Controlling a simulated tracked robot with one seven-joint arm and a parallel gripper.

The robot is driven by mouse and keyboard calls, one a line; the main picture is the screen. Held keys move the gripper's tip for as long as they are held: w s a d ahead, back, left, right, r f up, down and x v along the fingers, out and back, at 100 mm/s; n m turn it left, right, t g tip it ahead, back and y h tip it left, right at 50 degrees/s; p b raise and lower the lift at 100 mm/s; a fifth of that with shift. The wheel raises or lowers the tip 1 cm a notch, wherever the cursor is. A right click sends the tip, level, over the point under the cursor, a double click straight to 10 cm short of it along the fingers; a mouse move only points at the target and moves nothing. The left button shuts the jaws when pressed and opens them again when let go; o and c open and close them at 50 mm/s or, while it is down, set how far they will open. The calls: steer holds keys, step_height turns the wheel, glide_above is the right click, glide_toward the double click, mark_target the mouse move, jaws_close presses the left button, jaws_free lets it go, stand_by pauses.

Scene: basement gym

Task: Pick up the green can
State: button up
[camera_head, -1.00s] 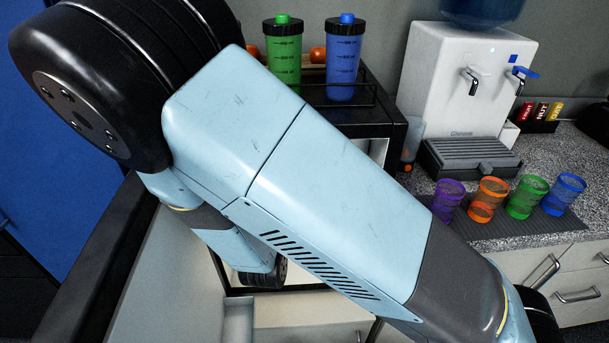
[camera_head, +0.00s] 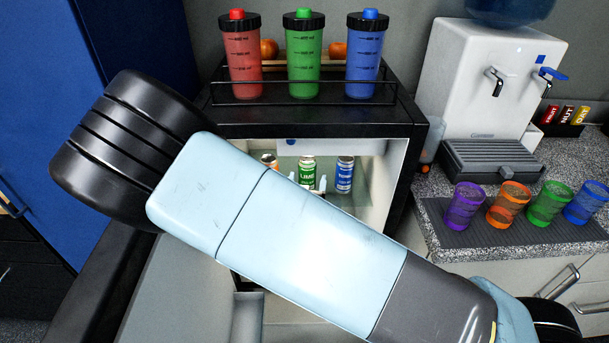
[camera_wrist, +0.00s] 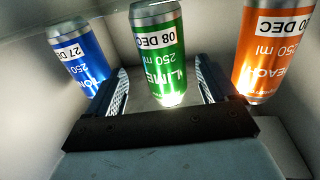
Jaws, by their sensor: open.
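The green can (camera_head: 307,169), labelled LIME, stands upright in the open mini fridge (camera_head: 405,178), between an orange can (camera_head: 270,161) and a blue can (camera_head: 344,174). In the wrist view the green can (camera_wrist: 157,58) is in the middle, between the two fingers of my gripper (camera_wrist: 163,88). The fingers are open, one on each side of it, with small gaps visible. The blue can (camera_wrist: 80,62) is at the left and the orange can (camera_wrist: 268,55) at the right there. In the head view my arm hides most of my gripper and the lower fridge.
Red (camera_head: 242,58), green (camera_head: 303,62) and blue (camera_head: 364,62) shaker bottles stand on the fridge top behind a low rail. A water dispenser (camera_head: 465,75) and several coloured cups (camera_head: 508,204) are on the counter at right. The fridge walls are close around the cans.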

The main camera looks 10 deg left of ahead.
mark_target(308, 162)
steer(key=shift+w+a+f, duration=0.1)
steer(key=shift+w+a, duration=0.05)
steer(key=shift+w, duration=0.8)
steer(key=shift+w+a+f, duration=0.1)
steer(key=shift+w+a, duration=0.1)
steer(key=shift+w, duration=0.7)
steer(key=shift+w+a, duration=0.15)
steer(key=shift+w, duration=0.8)
steer(key=c, duration=1.3)
steer(key=shift+o, duration=0.2)
steer(key=shift+r, duration=0.1)
steer(key=shift+r, duration=0.5)
steer(key=shift+s+r, duration=0.25)
steer(key=shift+r, duration=1)
steer(key=s+d, duration=0.1)
steer(key=s, duration=1.6)
steer(key=shift+s+d, duration=0.2)
steer(key=shift+s, duration=0.05)
